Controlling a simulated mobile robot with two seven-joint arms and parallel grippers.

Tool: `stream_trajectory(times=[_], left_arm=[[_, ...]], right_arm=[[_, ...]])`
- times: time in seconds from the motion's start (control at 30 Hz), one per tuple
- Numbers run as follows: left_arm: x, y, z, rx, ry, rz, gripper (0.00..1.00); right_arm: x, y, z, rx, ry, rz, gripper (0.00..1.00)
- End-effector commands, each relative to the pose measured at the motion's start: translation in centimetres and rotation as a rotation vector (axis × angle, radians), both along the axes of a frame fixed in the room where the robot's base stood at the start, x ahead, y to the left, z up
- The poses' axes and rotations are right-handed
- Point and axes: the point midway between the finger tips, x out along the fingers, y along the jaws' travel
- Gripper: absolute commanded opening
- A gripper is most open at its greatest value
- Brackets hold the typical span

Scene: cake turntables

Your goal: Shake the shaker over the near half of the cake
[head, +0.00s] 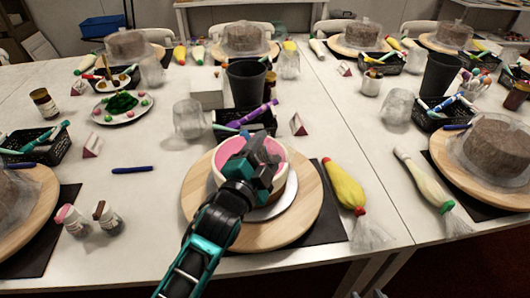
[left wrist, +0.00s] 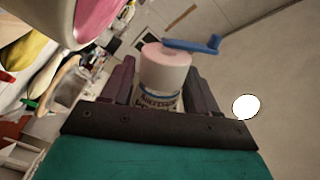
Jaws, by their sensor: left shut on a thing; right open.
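The cake (head: 281,152) has a pink top and cream side. It sits on a white board (head: 287,200) on a round wooden turntable (head: 307,220). My left gripper (head: 254,155) is over the cake and hides part of its top. In the left wrist view it is shut on the shaker (left wrist: 163,80), a small white jar with a pale pink top and a dark printed label. The shaker is mostly hidden in the head view. The cake's pink top (left wrist: 98,18) shows at the upper left of the left wrist view. My right gripper is not clearly seen.
A yellow piping bag (head: 345,187) lies right of the turntable. A black basket (head: 245,122) with pens, a clear cup (head: 189,118) and a black cup (head: 245,84) stand behind. Two small bottles (head: 72,220) (head: 107,218) stand at left; a blue pen (head: 132,170) lies nearby.

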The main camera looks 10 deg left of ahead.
Motion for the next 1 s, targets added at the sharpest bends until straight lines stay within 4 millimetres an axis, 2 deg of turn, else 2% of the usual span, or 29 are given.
stream_trajectory(times=[0.23,0.37,0.47,0.7,1.0], left_arm=[[0.06,-0.01,0.24,-0.014,-0.001,0.000,0.22],[-0.15,-0.75,0.68,-0.016,-0.001,-0.001,0.22],[0.03,-0.09,0.19,-0.013,0.001,-0.001,0.22],[0.09,0.17,0.40,-0.090,0.021,0.001,0.22],[0.00,-0.13,0.65,-0.098,0.022,0.000,0.22]], right_arm=[[-0.01,0.00,0.01,0.000,0.000,0.000,0.43],[-0.01,0.00,0.01,0.000,0.000,0.000,0.43],[-0.01,0.00,0.01,0.000,0.000,0.000,0.43],[-0.01,0.00,0.01,0.000,0.000,0.000,0.43],[0.00,0.00,0.01,0.000,0.000,0.000,0.43]])
